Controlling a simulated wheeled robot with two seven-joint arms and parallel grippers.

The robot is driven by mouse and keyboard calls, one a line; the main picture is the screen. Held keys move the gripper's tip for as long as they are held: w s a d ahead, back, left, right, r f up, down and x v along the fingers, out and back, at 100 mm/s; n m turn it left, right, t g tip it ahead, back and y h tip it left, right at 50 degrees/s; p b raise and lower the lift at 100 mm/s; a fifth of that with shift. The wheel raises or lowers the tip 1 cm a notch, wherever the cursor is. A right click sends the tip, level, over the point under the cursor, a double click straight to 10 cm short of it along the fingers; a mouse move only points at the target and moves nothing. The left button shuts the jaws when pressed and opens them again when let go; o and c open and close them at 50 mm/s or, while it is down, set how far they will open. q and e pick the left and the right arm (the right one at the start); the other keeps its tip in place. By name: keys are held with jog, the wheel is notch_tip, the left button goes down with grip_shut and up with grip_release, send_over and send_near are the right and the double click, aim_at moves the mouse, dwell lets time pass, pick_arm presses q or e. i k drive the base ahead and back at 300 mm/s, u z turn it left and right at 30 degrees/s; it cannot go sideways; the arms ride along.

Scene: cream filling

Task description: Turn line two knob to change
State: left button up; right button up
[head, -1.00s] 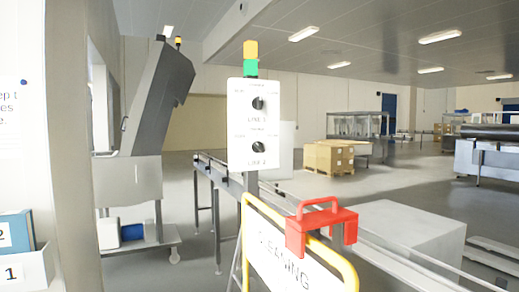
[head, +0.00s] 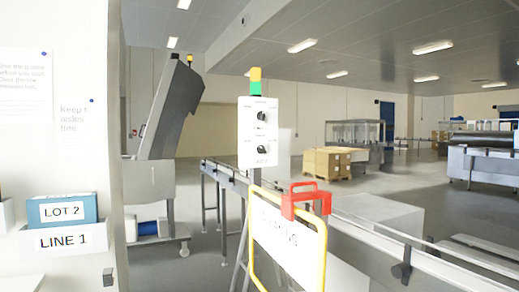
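The white control panel (head: 258,135) stands on a post in the middle of the head view. It carries two black knobs, one above the other. The lower knob (head: 263,149) sits just above the lower line label, which is too small to read surely now; earlier it read LINE 2. The upper knob (head: 262,116) belongs to the other line. The small lettering around the knobs and their exact pointer directions cannot be read. A yellow and green light stack (head: 255,81) tops the panel. Neither of my grippers shows, and nothing touches the knobs.
A yellow-framed sign (head: 289,240) with a red clamp-like piece (head: 306,201) stands in front of the panel post. A conveyor (head: 226,175) runs behind it. At left, a wall holder marked LINE 1 (head: 62,240) carries a blue LOT 2 box (head: 62,209). Grey floor is open behind.

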aim_at(261, 148)
jog(key=u, duration=1.25)
jog(key=i, duration=1.3)
jog(key=z, duration=0.4)
